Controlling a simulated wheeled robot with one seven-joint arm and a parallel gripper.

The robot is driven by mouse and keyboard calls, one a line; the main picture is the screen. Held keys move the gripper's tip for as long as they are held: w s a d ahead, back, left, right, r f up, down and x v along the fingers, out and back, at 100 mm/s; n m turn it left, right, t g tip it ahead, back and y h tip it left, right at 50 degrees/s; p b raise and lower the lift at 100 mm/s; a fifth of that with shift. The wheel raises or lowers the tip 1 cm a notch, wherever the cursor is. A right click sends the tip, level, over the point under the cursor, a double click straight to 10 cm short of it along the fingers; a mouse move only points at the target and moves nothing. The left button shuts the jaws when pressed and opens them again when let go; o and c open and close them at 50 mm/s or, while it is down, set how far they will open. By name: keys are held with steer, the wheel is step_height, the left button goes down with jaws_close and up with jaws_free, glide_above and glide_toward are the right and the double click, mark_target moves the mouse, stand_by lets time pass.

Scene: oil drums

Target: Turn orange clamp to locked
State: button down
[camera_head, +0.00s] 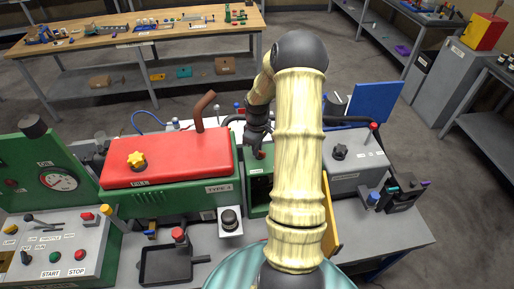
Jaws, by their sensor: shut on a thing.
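My gripper (259,146) points down at the top of the green box (257,199), right of the red cover. It is shut on a small reddish part (261,155) at the box's upper edge. The fingers are small and dark here, and my pale arm crosses in front of the area to their right. I cannot tell whether this reddish part is the orange clamp, or how it is turned. A yellow-orange star knob (136,159) sits on the red cover (170,158), well left of my gripper.
A grey box (354,163) with a black knob and a blue panel (375,102) stand right of my arm. A control box (53,248) is at front left. A wooden bench (105,40) stands behind.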

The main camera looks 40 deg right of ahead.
steer(key=shift+m, duration=0.3)
steer(key=shift+w+m+b, duration=0.1)
steer(key=shift+m+b, duration=0.7)
steer(key=shift+m, duration=0.4)
steer(key=m, duration=0.1)
steer(key=m+b, duration=0.1)
steer(key=m, duration=0.1)
steer(key=shift+d+m, duration=0.25)
steer(key=shift+m, duration=0.05)
steer(key=m+b, duration=0.1)
steer(key=m, duration=0.2)
steer(key=shift+d+m+b, duration=0.1)
steer(key=shift+m+b, duration=0.2)
steer(key=shift+d+r+m+b, duration=0.15)
steer(key=shift+m+b, duration=0.2)
steer(key=shift+m, duration=1.55)
steer(key=c, duration=1.5)
jaws_free()
